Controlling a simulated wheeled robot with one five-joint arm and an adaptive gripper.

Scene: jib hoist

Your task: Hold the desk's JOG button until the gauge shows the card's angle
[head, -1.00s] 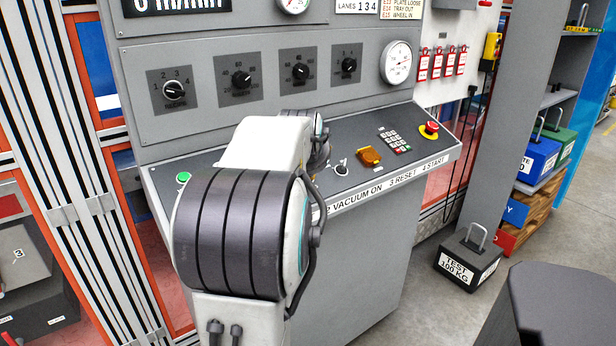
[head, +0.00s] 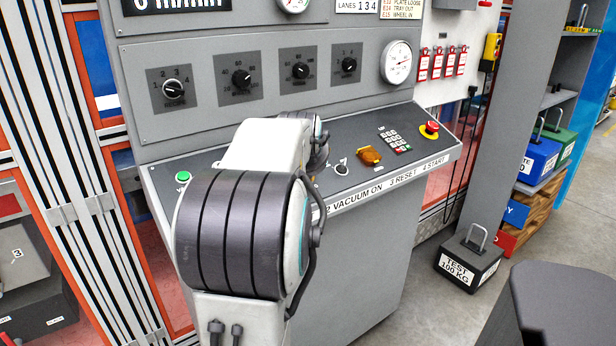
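The grey control desk (head: 370,190) stands in front of me, with a sloped top. A green button (head: 183,177) sits at its left end; its label is too small to read. No button can be read as JOG, and my arm hides the middle of the desk top. A round white gauge (head: 397,62) is on the upright panel at right; its reading is too small to tell. A second gauge (head: 293,4) is cut off by the top edge. No card with an angle can be made out. My gripper is hidden behind my arm.
An amber cover (head: 369,155), a keypad (head: 394,140) and a red emergency stop (head: 430,128) are on the desk's right side. Several rotary knobs line the panel.

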